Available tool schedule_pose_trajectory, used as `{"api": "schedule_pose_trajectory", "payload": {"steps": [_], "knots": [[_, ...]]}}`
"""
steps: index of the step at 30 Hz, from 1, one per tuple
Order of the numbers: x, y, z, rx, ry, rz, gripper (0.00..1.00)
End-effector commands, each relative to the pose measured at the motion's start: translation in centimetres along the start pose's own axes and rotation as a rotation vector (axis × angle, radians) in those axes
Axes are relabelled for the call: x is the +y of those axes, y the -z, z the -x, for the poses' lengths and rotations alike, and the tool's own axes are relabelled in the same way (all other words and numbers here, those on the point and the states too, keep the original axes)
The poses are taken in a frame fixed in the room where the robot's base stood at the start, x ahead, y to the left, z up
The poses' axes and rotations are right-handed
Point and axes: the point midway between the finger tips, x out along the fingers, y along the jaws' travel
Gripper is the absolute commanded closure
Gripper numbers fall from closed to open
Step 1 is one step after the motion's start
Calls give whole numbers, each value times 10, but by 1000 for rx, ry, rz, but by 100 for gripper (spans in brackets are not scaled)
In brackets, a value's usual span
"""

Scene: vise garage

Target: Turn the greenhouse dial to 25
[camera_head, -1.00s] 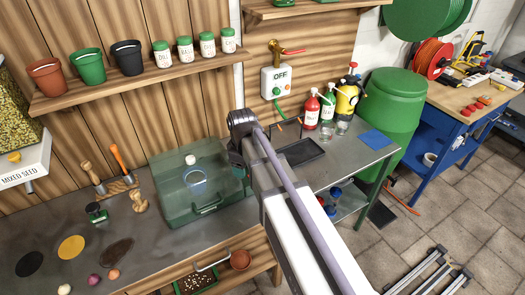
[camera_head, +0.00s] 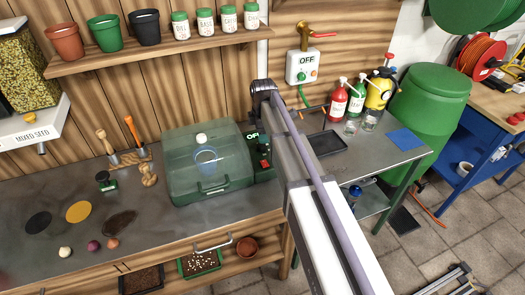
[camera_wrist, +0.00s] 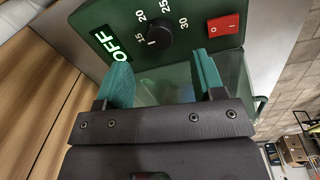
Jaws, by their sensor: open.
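The greenhouse (camera_head: 180,181) is a see-through green box with a lid on the bench, left of my arm. Its dark green control panel (camera_head: 266,176) stands at its right side. In the wrist view the dial (camera_wrist: 159,36) is a black round knob with 15, 20, 25 and 30 around it. A small light mark on the knob lies toward 15. The display (camera_wrist: 110,43) left of it reads OFF; a red switch (camera_wrist: 222,24) is on its right. My gripper (camera_wrist: 161,72) is open, with green finger pads either side below the knob, apart from it and empty.
A wall box (camera_head: 302,68) reading OFF and spray bottles (camera_head: 338,104) stand behind and right of my arm. A black tray (camera_head: 327,143) lies on the bench to the right. Tools (camera_head: 133,135) and coloured discs lie left of the greenhouse.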

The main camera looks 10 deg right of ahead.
Motion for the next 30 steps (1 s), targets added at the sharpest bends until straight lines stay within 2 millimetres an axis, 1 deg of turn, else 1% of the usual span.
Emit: {"api": "schedule_pose_trajectory", "payload": {"steps": [1, 3, 6, 9, 17, 30], "knots": [[-1, 0, -26, 0, 0, 0, 38], [-1, 0, -42, 0, 0, 0, 38], [0, 0, -59, 0, 0, -1, 38], [0, 0, -65, 0, 0, -1, 38], [0, 0, -62, 0, 0, -1, 38], [0, 0, -63, 0, 0, -1, 80]]}}
